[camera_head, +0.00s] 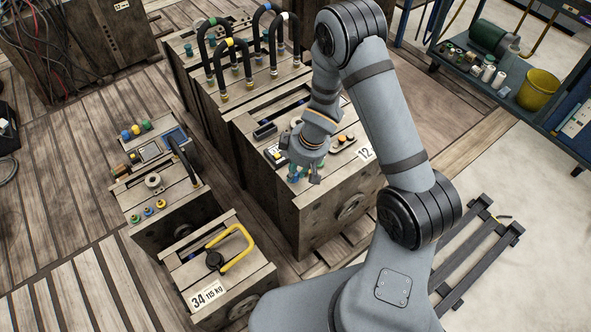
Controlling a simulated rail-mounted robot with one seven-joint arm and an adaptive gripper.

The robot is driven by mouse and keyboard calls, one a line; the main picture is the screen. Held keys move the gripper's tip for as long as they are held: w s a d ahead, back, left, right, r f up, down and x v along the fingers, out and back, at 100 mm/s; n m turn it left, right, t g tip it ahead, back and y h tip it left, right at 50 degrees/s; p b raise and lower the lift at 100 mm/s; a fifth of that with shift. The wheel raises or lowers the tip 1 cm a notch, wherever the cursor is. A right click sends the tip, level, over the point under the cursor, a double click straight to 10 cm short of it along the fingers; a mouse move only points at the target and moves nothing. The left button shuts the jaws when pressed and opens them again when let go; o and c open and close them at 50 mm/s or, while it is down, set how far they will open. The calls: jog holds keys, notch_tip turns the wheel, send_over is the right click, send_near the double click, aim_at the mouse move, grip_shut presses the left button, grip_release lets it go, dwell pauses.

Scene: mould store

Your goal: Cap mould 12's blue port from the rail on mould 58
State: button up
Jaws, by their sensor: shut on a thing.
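Mould 12 (325,205) is a wooden-sided block in the middle, with a white "12" label (365,153) on its top right corner. My gripper (303,176) is over its front top edge, pointing down, shut on a small blue piece that looks like a cap (293,178). The fingers partly hide it, and I cannot tell whether it touches a port. The blue port cannot be made out. No "58" can be read.
Black hoses (228,60) arch over the moulds behind. Mould 34 (225,275) with a yellow handle (237,245) stands front left. The left block has green, yellow and blue fittings (148,212) at its front. A shelf with a yellow bucket (538,90) is at right.

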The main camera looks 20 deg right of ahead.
jog(key=o, duration=0.8)
jog(key=shift+r, duration=0.1)
jog(key=shift+v, duration=3.65)
